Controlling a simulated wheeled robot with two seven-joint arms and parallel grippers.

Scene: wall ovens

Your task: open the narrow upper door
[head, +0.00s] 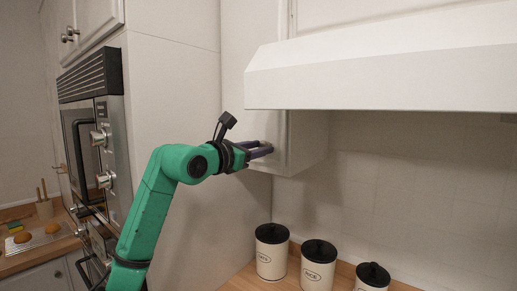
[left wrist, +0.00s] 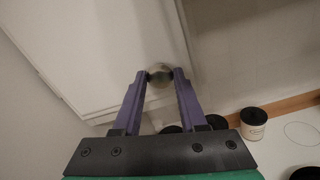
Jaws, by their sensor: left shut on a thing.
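The narrow upper door (head: 252,70) is a tall white cabinet door left of the range hood. It looks closed, with no clear gap at its edge. It also fills the upper left of the left wrist view (left wrist: 95,50). Its round metal knob (head: 267,143) sits low near the door's right edge. My left gripper (head: 268,150) is shut on the knob; in the left wrist view the purple fingers (left wrist: 161,74) stand on either side of the knob (left wrist: 159,76). The fingers partly hide the knob in the head view. My right gripper is not in view.
The white range hood (head: 390,70) juts out just right of the door. Several white canisters with black lids (head: 319,265) stand on the wooden counter below. The wall ovens (head: 97,150) are at left.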

